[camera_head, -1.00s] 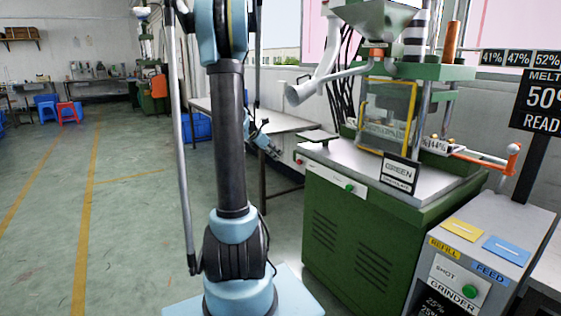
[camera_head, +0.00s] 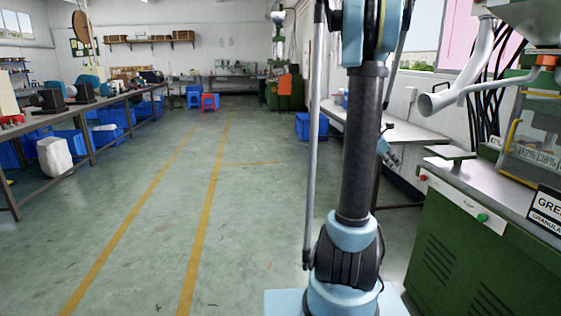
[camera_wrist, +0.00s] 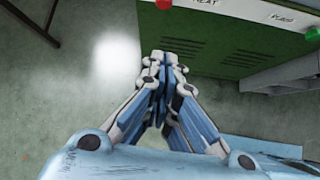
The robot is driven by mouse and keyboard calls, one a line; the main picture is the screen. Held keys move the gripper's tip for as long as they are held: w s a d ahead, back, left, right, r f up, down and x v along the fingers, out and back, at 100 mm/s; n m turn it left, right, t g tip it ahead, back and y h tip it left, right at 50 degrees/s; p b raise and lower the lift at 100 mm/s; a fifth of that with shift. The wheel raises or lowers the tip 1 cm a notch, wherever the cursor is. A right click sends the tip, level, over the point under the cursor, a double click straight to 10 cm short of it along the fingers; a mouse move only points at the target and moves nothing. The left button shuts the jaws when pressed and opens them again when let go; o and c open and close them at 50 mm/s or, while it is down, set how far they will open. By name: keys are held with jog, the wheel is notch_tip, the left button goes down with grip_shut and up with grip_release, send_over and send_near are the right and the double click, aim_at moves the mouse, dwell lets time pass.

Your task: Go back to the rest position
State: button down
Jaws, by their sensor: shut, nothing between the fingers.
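My gripper (camera_wrist: 161,65) shows in the wrist view with its fingers closed together and nothing between them. It points down past the front of the green machine (camera_wrist: 215,45), apart from it, over the floor. In the head view the gripper is mostly hidden behind my arm; a small part of it (camera_head: 387,152) seems to show just right of the arm column. My arm stands upright in front of the camera.
The green machine (camera_head: 465,250) stands at the right, with a grey top and a GREEN sign (camera_head: 546,207). A side table (camera_head: 405,131) stands behind my arm. A long workbench (camera_head: 95,105) runs along the left. The floor (camera_head: 190,220) between is clear.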

jog(key=s+a+f+m+y, duration=0.3)
jog(key=s+a+m, duration=0.3)
jog(key=s+a, duration=0.4)
jog(key=s+a+f+m+t+y, duration=0.1)
jog(key=s+a+f+m+y, duration=0.1)
jog(key=s+a+m, duration=0.3)
jog(key=s+a+f+m+y, duration=0.3)
jog(key=s+a+m, duration=0.3)
jog(key=s+a, duration=0.8)
jog(key=a+f, duration=0.1)
jog(key=a, duration=0.3)
jog(key=shift+s+a+m+y, duration=0.25)
jog(key=shift+s+m+y, duration=0.05)
